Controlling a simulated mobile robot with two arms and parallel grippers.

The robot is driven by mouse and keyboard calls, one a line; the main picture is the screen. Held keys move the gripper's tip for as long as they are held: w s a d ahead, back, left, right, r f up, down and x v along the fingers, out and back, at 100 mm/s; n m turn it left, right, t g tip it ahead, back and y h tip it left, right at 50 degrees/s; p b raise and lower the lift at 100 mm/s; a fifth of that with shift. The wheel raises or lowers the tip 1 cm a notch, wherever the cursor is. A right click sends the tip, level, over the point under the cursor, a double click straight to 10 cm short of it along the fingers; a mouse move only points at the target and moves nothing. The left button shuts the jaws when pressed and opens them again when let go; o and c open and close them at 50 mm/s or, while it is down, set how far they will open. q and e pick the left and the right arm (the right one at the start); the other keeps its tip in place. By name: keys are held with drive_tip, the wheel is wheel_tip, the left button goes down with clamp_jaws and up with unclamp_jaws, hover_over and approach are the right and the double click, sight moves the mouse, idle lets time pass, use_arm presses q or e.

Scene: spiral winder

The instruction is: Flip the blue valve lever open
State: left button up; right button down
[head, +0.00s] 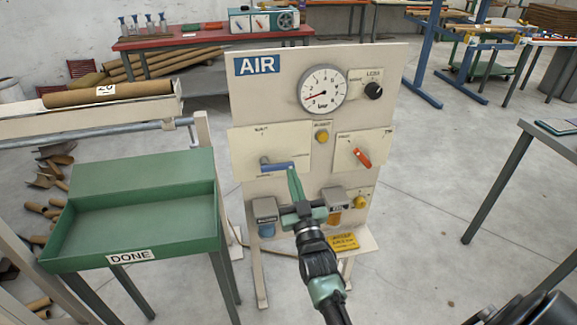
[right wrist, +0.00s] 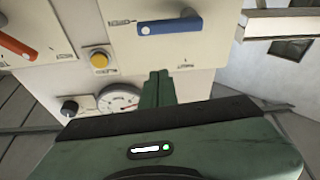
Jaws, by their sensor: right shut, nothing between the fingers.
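The blue valve lever (head: 279,166) lies nearly level on a cream plate of the AIR panel, its pivot at the left and its free end to the right. The right wrist view shows the panel upside down, with the blue lever (right wrist: 168,27) at the top. My right gripper (head: 294,174) is shut and empty, with its green fingers pointing up just below the lever's free end. In the right wrist view the shut fingertips (right wrist: 158,76) show apart from the lever, with bare panel between. My left gripper is not in view.
A red lever (head: 362,157) sits on the right plate, with a yellow button (head: 321,136) between the plates. A pressure gauge (head: 323,90) and black knob (head: 373,91) are above. Grey hooded fittings (head: 265,209) flank my gripper below. A green DONE tray (head: 140,235) stands left.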

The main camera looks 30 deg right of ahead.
drive_tip(key=v, duration=0.2)
drive_tip(key=shift+s+a, duration=0.15)
drive_tip(key=shift+s, duration=0.25)
drive_tip(key=shift+f, duration=0.1)
